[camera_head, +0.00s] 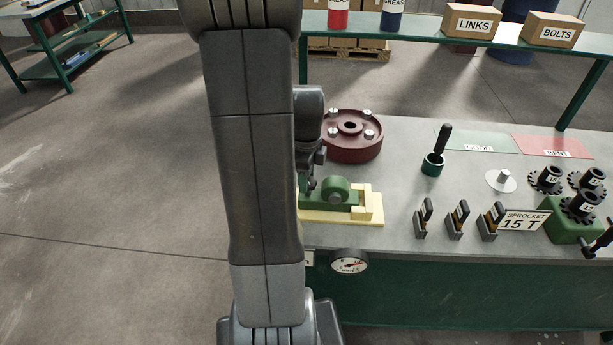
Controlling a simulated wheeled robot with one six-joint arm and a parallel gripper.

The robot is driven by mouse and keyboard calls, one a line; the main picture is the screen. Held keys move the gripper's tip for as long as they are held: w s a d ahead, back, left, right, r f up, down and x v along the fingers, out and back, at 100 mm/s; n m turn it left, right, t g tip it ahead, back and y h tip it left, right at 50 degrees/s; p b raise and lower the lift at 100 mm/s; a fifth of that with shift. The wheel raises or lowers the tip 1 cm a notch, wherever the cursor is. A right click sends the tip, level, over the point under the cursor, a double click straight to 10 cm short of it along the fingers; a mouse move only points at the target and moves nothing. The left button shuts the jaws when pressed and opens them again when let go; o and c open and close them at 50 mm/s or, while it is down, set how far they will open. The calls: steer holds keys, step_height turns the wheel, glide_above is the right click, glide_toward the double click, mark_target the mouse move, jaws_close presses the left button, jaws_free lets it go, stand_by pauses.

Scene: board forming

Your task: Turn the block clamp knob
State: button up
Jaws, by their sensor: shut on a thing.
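The block clamp (368,204) is a green and pale yellow fixture near the front left edge of the grey bench. A round green part with a grey centre (336,190) faces the camera on it. My gripper (311,184) is at the left part of the clamp, pointing down, largely hidden behind my own arm. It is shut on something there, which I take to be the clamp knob. The knob itself and the contact are hidden, so its turn angle does not show.
A dark red round flange (352,137) with bolts stands close behind the clamp. Several small upright holders (455,222), a green-based tool (433,165) and black sprockets (582,207) are to the right. A gauge (349,262) is on the bench front. A raised shelf (430,32) runs behind.

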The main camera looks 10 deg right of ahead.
steer(key=n+b, duration=0.1)
steer(key=n, duration=0.5)
steer(key=shift+s, duration=0.1)
steer(key=n, duration=0.7)
steer(key=shift+s+b, duration=0.1)
steer(key=shift+b, duration=0.2)
stand_by(0.3)
steer(key=o, duration=1)
steer(key=shift+c, duration=0.2)
